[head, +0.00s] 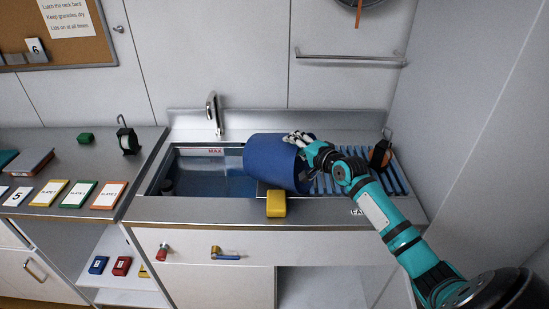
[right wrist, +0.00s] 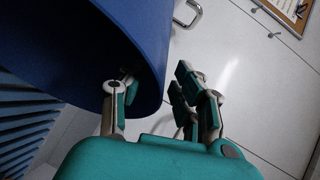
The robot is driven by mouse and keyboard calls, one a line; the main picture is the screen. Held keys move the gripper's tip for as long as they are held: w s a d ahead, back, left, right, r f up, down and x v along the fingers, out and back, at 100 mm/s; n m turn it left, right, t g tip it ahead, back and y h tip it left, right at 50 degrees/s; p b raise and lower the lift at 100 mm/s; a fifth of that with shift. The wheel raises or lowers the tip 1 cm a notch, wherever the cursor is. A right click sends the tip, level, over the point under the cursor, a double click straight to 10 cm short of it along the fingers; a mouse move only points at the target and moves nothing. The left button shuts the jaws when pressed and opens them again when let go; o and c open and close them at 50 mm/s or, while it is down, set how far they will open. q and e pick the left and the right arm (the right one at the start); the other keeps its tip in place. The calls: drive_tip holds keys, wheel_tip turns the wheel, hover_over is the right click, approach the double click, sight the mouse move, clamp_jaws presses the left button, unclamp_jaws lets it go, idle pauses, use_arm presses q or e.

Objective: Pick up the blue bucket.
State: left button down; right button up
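The blue bucket (head: 268,162) is tilted, its mouth toward the right, at the right part of the sink (head: 195,175). In the right wrist view the bucket (right wrist: 150,45) fills the upper left, with its dark inside showing. My right gripper (head: 301,138) is at the bucket's rim. In the right wrist view the right gripper (right wrist: 152,88) is open, with one finger inside the mouth and the others outside the wall. A gap shows between the outer fingers and the wall. What bears the bucket from below is hidden. My left gripper is not in view.
A yellow block (head: 276,204) sits on the counter's front edge just before the bucket. A faucet (head: 213,112) stands behind the sink. A blue ribbed drainer (head: 395,178) and a dark orange-marked item (head: 380,154) are at the right. A side wall (head: 470,120) bounds the right.

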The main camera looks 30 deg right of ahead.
drive_tip(key=x, duration=0.4)
drive_tip(key=shift+w+f, duration=0.1)
drive_tip(key=shift+w, duration=0.25)
drive_tip(key=shift+s, duration=0.1)
clamp_jaws()
